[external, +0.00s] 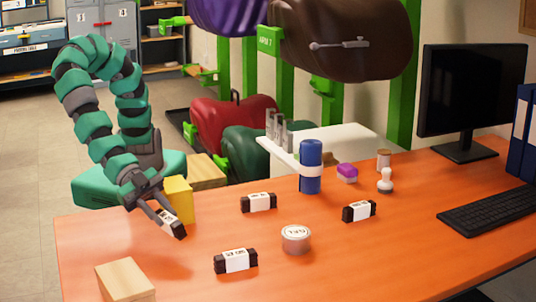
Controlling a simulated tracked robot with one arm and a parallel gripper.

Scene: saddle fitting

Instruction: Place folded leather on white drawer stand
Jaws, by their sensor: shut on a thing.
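My gripper (163,213) is shut on a dark folded leather piece with a white label band (172,224). It holds it tilted at the left of the orange desk; I cannot tell whether the piece touches the desktop. Similar dark banded pieces lie on the desk: one in the middle (258,202), one at the right (359,211) and one near the front (235,261). The white drawer stand (345,143) is at the desk's back edge, right of my gripper. Its lower part is hidden behind the desk, and no drawers show.
A yellow block (179,199) stands right beside my gripper. A blue cylinder (311,166) stands before the white stand, which has grey upright pieces (279,130) at its left end. A round tin (296,239) and a wooden block (125,280) are nearer the front.

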